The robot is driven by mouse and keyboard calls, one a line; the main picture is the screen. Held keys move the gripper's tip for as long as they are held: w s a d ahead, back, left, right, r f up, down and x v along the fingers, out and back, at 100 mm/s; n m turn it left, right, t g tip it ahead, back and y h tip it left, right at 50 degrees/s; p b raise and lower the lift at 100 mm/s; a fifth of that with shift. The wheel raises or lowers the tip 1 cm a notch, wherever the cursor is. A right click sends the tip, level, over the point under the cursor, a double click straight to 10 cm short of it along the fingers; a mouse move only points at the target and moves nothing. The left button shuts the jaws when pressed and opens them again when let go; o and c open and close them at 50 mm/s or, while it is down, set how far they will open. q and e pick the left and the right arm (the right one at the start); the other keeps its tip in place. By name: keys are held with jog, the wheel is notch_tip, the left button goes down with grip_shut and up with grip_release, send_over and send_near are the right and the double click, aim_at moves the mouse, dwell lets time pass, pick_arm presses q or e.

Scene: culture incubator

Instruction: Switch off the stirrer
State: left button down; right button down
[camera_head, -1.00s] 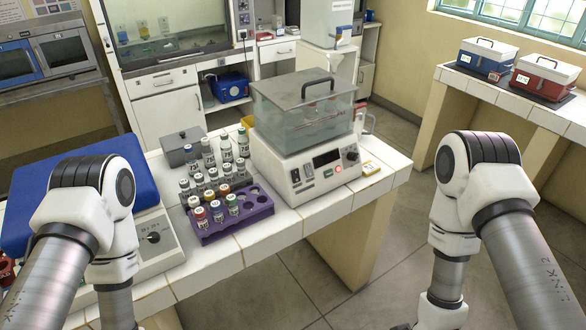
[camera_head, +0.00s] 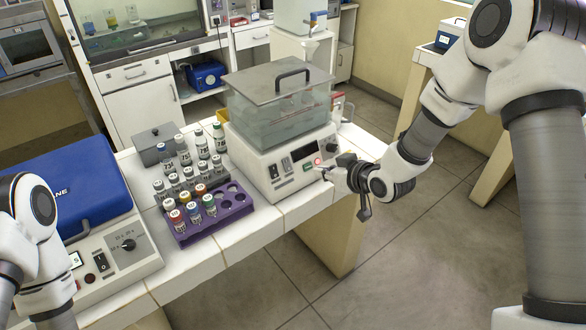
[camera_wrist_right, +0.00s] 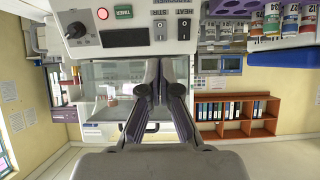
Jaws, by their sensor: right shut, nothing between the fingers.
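The water bath (camera_head: 262,160) with the stirrer controls stands on the white tiled bench. Its front panel shows in the right wrist view (camera_wrist_right: 124,50), upside down, with a dark switch marked STIR (camera_wrist_right: 159,30) beside one marked HEAT (camera_wrist_right: 184,29). Both switches also show small in the head view (camera_head: 280,168). I cannot tell how either is set. My right gripper (camera_head: 322,172) is shut and empty, just in front of the panel's lower right part. In the wrist view its fingertips (camera_wrist_right: 166,62) appear near the STIR and HEAT switches; contact is not visible. My left gripper is out of view.
A lit red button (camera_wrist_right: 102,13), a green TIMER button (camera_wrist_right: 124,12) and a knob (camera_wrist_right: 75,30) share the panel. A purple rack (camera_head: 215,222) with several capped vials stands left of the bath. A blue-lidded device (camera_head: 70,185) is farther left.

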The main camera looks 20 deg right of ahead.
aim_at(289, 170)
jog(key=p+x, duration=0.4)
jog(key=x, duration=0.9)
jog(key=shift+w+a+f, duration=0.1)
jog(key=shift+w+f, duration=0.15)
jog(key=shift+w, duration=0.05)
jog(key=shift+f, duration=0.3)
jog(key=b, duration=0.3)
jog(key=shift+f, duration=0.35)
jog(key=shift+r, duration=0.25)
jog(key=shift+p, duration=0.3)
jog(key=shift+r, duration=0.1)
